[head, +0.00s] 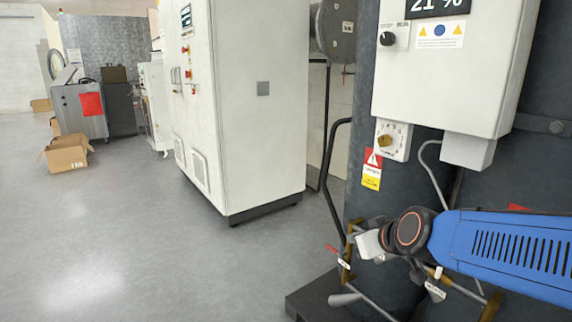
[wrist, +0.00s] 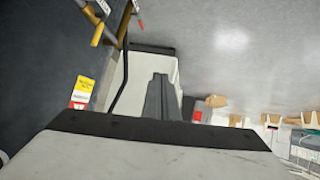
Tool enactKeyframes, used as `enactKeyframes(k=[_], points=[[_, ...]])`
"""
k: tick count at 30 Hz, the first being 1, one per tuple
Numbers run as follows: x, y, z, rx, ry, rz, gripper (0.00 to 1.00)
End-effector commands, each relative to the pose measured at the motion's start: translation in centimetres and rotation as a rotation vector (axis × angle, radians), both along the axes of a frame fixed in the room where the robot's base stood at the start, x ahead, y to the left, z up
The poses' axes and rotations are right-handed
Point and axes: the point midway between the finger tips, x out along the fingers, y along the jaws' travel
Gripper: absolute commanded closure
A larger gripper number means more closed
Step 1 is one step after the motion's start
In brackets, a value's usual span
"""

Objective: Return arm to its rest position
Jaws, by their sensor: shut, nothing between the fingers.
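My blue arm (head: 500,250) reaches in from the right edge of the head view. It ends in a dark round joint with an orange ring. My gripper (head: 368,244) is a pale block just left of that joint, in front of the dark tank's lower pipes and valves. Its fingertips are not clear there. In the wrist view my gripper's dark grey fingers (wrist: 160,80) are together and empty, rising from the pale, dark-edged gripper body at the bottom. They overlap the distant white cabinet (wrist: 135,75) in that view, with no contact visible.
The dark tank (head: 410,185) carries a white control box (head: 440,75) showing "21 %". Brass pipes and tagged valves (head: 345,264) crowd close around my gripper. The white cabinet (head: 262,130) stands further left. An open cardboard box (head: 68,155) lies beyond clear grey floor.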

Motion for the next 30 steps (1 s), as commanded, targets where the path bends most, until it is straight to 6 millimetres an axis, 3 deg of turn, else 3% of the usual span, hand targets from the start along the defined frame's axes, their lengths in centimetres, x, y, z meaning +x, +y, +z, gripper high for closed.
enactKeyframes(k=[9,15,21,30], points=[[-12.8,-5.5,-2.9,0.035,0.319,-0.141,1.0],[-19.8,-9.2,-4.6,0.019,0.478,-0.299,1.0],[-22.9,-10.9,-5.3,0.008,0.545,-0.384,1.0],[-23.1,-11.0,-5.3,0.008,0.55,-0.391,1.0]])
